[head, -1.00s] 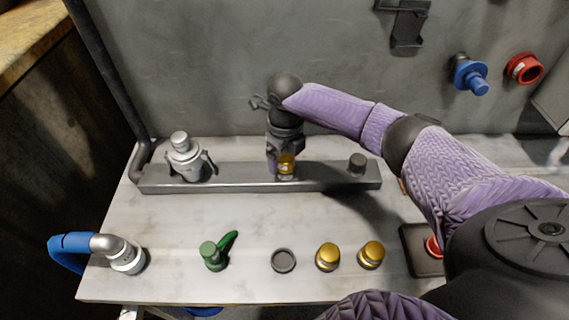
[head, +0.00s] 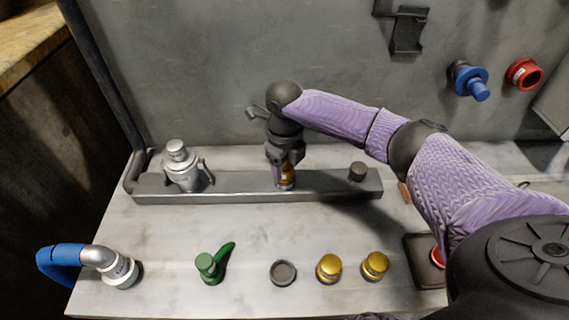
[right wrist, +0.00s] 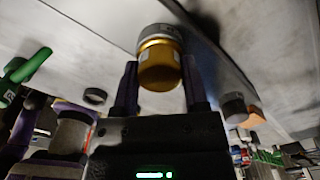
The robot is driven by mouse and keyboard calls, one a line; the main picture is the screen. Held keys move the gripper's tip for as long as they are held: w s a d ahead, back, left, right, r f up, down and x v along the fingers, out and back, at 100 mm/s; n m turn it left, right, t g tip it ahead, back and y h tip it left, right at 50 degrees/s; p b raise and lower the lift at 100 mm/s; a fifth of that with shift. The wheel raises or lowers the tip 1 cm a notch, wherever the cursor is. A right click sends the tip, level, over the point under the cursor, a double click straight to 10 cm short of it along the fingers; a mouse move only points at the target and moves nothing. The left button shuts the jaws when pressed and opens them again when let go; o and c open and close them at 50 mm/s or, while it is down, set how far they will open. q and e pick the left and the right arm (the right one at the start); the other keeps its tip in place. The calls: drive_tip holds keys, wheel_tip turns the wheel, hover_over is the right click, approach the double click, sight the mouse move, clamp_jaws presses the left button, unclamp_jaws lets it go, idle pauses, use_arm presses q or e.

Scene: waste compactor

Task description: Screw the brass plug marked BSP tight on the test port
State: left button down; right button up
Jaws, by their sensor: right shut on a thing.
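A brass plug (head: 288,172) is at the middle of the long grey metal rail (head: 232,187), where the test port seems to be. My right gripper (head: 284,174) comes down over it from above and is shut on it. The right wrist view shows the plug (right wrist: 160,62) upright in line between the two fingers (right wrist: 160,85). Its marking is too small to read, and its seating on the port is partly hidden. Two other brass plugs, left (head: 329,268) and right (head: 375,266), stand at the front of the bench. My left gripper is out of view.
The rail also bears a silver coupling (head: 182,165) at left and a dark cap (head: 357,172) at right. In front are a blue hose with a silver elbow (head: 103,260), a green lever fitting (head: 211,265) and a grey ring (head: 282,272). Clear bench lies between.

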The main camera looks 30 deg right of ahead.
clamp_jaws()
drive_tip(key=shift+r+m+p, duration=0.25)
drive_tip(key=shift+m+p, duration=1.15)
drive_tip(key=shift+m, duration=0.3)
drive_tip(key=shift+f+m+p, duration=0.15)
drive_tip(key=shift+m+p, duration=0.2)
drive_tip(key=shift+m, duration=0.45)
drive_tip(key=shift+f, duration=0.1)
